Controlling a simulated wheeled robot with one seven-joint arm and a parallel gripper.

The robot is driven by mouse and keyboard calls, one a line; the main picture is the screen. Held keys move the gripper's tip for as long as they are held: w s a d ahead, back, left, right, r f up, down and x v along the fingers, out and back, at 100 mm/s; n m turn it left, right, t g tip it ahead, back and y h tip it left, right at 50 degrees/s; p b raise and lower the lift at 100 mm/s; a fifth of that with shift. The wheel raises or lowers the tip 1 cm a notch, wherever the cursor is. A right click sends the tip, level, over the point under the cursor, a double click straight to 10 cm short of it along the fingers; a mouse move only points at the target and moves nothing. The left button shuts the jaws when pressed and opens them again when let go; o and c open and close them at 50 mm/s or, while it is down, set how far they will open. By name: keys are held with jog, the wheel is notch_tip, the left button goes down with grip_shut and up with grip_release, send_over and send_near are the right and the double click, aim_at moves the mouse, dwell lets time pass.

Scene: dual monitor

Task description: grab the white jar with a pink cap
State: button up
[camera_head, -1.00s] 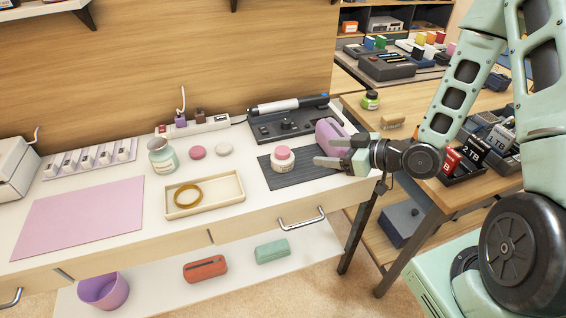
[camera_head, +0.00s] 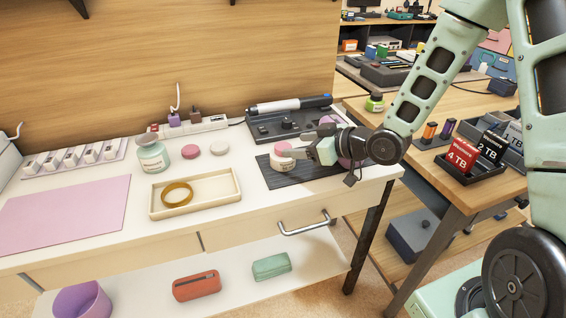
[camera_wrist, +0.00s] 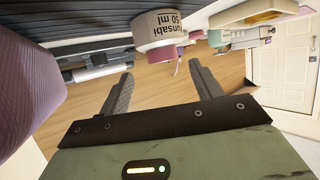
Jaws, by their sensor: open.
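The white jar with a pink cap (camera_head: 283,158) stands upright on the dark grey ribbed mat (camera_head: 312,171) on the white desk. In the wrist view the jar (camera_wrist: 157,24) is just beyond my fingertips, with printed text on its side and its pink cap facing down in the picture. My gripper (camera_head: 311,152) is right of the jar, low over the mat, its fingers pointing toward it. In the wrist view my gripper (camera_wrist: 162,88) is open and nothing is between the fingers. The head view does not clearly show whether a fingertip touches the jar.
A lilac object (camera_head: 352,146) is partly hidden behind my gripper; a purple ribbed surface (camera_wrist: 25,75) is close at left in the wrist view. A dark device (camera_head: 285,124) with a pen lies behind the mat. A cream tray (camera_head: 215,200) with a yellow ring is left of it.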

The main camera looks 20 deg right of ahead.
aim_at(285, 147)
jog(key=x, duration=0.7)
jog(key=shift+a+f, duration=0.15)
jog(key=shift+a, duration=0.2)
jog(key=shift+s, duration=0.1)
jog(key=c, duration=1.2)
